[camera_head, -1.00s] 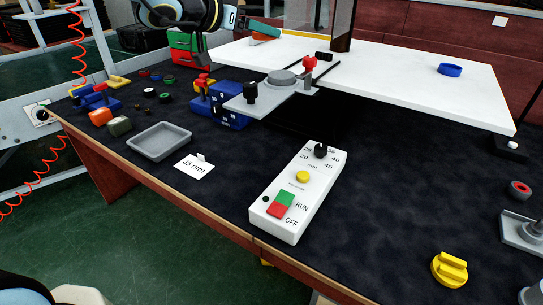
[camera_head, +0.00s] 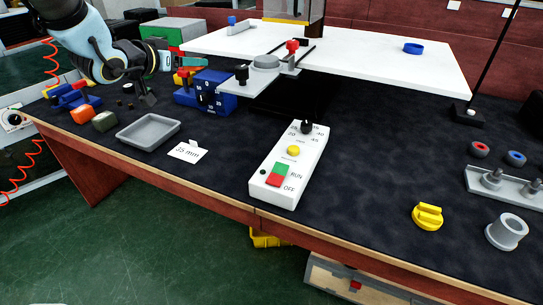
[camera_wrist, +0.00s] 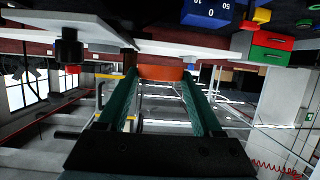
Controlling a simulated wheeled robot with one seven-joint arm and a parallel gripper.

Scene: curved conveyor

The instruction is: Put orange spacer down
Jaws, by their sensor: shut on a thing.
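My gripper (camera_head: 190,63) hangs near the left corner of the white board (camera_head: 330,48), just above and behind the blue blocks with white numbers (camera_head: 206,92) as pictured. Its teal fingers are shut on the orange spacer (camera_head: 184,73), a flat orange piece partly covered by the fingers. In the wrist view the orange spacer (camera_wrist: 161,73) spans between the two teal fingertips. I cannot tell whether it touches anything below.
A grey empty tray (camera_head: 148,134) stands in front, beside a "35 mm" card (camera_head: 187,151). The white control box (camera_head: 289,165) is right of it. Orange (camera_head: 82,114) and olive (camera_head: 104,121) blocks lie left.

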